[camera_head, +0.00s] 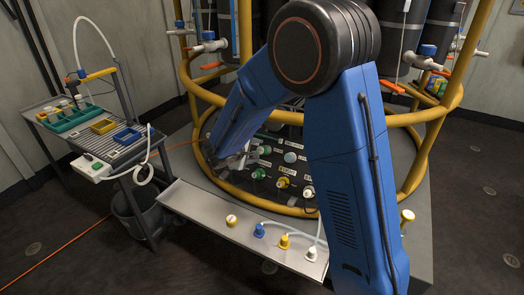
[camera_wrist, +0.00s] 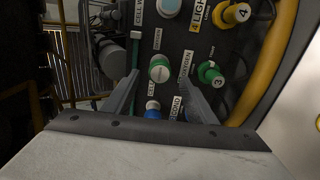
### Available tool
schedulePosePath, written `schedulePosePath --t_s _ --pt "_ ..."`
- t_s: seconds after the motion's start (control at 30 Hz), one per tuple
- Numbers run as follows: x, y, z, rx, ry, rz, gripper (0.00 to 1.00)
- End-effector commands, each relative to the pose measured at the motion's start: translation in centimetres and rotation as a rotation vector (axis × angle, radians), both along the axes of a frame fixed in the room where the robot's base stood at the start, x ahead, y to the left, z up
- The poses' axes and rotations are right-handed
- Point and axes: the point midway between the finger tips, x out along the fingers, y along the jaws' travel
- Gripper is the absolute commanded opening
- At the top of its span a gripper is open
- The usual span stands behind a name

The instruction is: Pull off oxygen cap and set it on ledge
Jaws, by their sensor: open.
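In the wrist view, a green cap with a white face (camera_wrist: 160,70) sits on the dark panel (camera_wrist: 180,38), in line between my open fingers. In the head view my gripper (camera_head: 228,160) is at the panel's left side, partly hidden by my arm. The grey ledge (camera_head: 190,203) runs along the front of the panel.
On the ledge stand a yellow-and-white cap (camera_head: 231,221), a blue plug (camera_head: 259,230) and a yellow plug (camera_head: 284,241). The ledge's left end is bare. A yellow rail (camera_head: 205,95) rings the panel. A cart (camera_head: 115,145) stands at left.

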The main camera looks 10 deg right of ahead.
Motion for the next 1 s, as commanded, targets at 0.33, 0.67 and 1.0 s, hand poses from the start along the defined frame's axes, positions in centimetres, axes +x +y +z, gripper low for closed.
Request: schedulePosePath --t_s 0.33,0.67,1.0 --pt "2.3 -2.1 -1.9 0.000 0.000 -0.001 0.52" --pt "2.9 -2.6 -2.4 0.001 0.001 0.000 0.52" --pt "2.9 -2.6 -2.4 0.001 0.001 0.000 0.52"
